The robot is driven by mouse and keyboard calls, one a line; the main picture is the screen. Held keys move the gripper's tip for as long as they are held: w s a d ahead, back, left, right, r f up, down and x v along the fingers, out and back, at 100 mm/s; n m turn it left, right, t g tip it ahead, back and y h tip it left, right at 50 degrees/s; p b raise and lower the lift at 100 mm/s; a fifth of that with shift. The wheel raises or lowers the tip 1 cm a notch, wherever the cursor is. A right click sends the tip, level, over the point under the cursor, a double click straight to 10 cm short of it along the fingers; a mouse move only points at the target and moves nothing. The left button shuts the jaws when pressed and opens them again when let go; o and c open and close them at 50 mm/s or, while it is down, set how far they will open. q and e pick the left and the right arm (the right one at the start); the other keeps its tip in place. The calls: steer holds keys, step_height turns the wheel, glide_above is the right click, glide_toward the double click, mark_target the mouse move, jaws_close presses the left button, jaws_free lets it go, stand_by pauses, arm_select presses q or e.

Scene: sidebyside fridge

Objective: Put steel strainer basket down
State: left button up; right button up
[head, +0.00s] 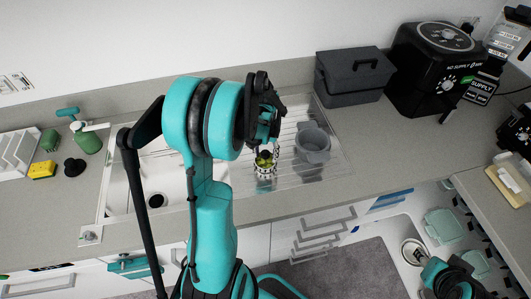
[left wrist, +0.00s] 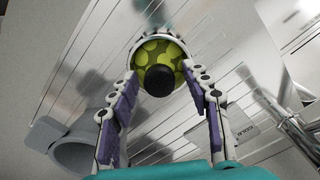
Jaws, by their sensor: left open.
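The steel strainer basket (head: 265,172) is a small round basket with a green-yellow patterned inside. It stands upright on the ribbed steel drainboard (head: 240,178), right of the sink bowl. In the left wrist view the basket (left wrist: 158,49) shows its pale rim and a black knob in the middle. My left gripper (head: 266,143) is over the basket. In the left wrist view its two purple-padded fingers (left wrist: 160,75) are spread apart, with the tips on either side of the basket's near edge. I cannot tell whether they touch it.
A grey pot (head: 312,143) stands on the drainboard right of the basket. A dark grey box (head: 350,75) and a black cooker (head: 433,65) stand behind to the right. The sink bowl (head: 160,180) is to the left. Open counter lies right of the drainboard.

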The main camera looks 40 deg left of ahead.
mark_target(266, 152)
arm_select(q)
steer(key=shift+r, duration=0.2)
step_height(266, 152, up, 11)
steer(key=p, duration=0.3)
steer(key=s+d+r+m+t, duration=0.1)
steer(key=s+d+r+t, duration=0.1)
steer(key=d, duration=0.4)
steer(key=s+d+r+m+t, duration=0.1)
steer(key=s+d+r+t, duration=0.1)
steer(key=s+d, duration=0.2)
steer(key=s+d+r+m+t, duration=0.1)
steer(key=s+d+r+t, duration=0.1)
steer(key=d, duration=0.7)
steer(key=shift+s+d+m+t, duration=0.3)
steer(key=shift+s+t, duration=0.3)
steer(key=shift+r, duration=0.1)
